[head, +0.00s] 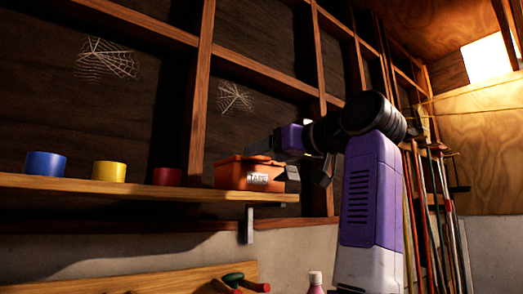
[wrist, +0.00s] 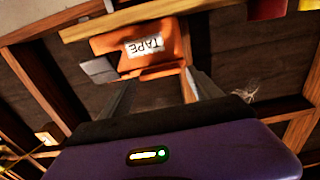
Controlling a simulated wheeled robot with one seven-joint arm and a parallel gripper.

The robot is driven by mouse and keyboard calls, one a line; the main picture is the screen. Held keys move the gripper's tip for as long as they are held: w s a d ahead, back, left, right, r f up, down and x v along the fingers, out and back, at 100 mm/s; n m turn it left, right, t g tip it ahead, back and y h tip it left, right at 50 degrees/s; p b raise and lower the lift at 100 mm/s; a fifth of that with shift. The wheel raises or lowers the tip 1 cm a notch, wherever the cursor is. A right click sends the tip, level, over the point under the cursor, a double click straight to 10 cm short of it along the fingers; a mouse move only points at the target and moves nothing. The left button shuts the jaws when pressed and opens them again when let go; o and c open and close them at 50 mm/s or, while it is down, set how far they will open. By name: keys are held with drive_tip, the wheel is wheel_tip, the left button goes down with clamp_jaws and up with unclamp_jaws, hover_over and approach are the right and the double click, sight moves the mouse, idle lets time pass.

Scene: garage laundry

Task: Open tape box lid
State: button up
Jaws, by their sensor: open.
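The orange tape box (head: 230,176) sits on the wooden shelf, with a white label on its front. It also shows upside down in the wrist view (wrist: 172,36), where the label reads TAPE. Its lid (head: 240,159) looks down on the box, though part of it is behind my gripper. My gripper (head: 288,164) is open and empty at the right and upper side of the box. In the wrist view its fingers (wrist: 161,82) are spread below the box's lid edge; I cannot tell whether they touch it.
A grey block (head: 290,172) is beside the box's right end. Red (head: 167,177), yellow (head: 109,171) and blue (head: 45,165) rolls stand left on the shelf (head: 130,189). Wall studs and cobwebs are behind. Long-handled tools (head: 440,220) lean at the right.

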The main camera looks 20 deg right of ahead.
drive_tip(key=p+x, duration=0.1)
drive_tip(key=x, duration=0.2)
drive_tip(key=shift+c, duration=0.2)
